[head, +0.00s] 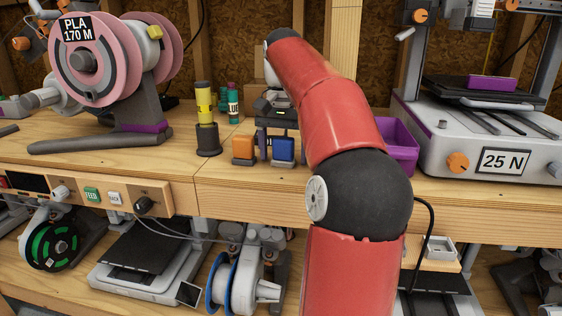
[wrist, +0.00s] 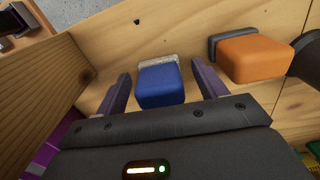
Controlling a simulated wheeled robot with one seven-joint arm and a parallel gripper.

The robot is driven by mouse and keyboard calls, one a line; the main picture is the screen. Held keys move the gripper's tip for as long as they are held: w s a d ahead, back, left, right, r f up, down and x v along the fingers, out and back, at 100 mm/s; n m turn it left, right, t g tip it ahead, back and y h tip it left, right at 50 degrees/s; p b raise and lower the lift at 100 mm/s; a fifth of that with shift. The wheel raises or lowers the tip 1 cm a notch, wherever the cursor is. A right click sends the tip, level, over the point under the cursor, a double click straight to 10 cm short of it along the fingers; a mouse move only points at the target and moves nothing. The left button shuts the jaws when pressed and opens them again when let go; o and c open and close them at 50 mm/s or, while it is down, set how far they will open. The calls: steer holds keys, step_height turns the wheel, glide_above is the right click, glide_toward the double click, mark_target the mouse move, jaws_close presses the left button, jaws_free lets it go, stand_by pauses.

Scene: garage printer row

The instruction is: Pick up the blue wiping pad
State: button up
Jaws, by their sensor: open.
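The blue wiping pad (head: 283,149) stands on the wooden bench near its front edge, a blue block with a pale grey strip along one side in the wrist view (wrist: 160,86). My gripper (head: 282,142) reaches down over it from behind. In the wrist view my gripper (wrist: 162,80) is open, with one dark purple finger on each side of the pad and a visible gap on both sides. Whether the fingertips touch the bench is hard to tell.
An orange pad (head: 243,149) stands close to the left of the blue one. A dark holder (head: 208,140) with a yellow tube, a green glue bottle (head: 233,103), a purple bin (head: 401,146) and a printer (head: 490,140) are nearby. A pink spool (head: 95,60) is at left.

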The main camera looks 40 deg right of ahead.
steer(key=shift+c, duration=0.4)
steer(key=c, duration=1)
steer(key=shift+r, duration=0.15)
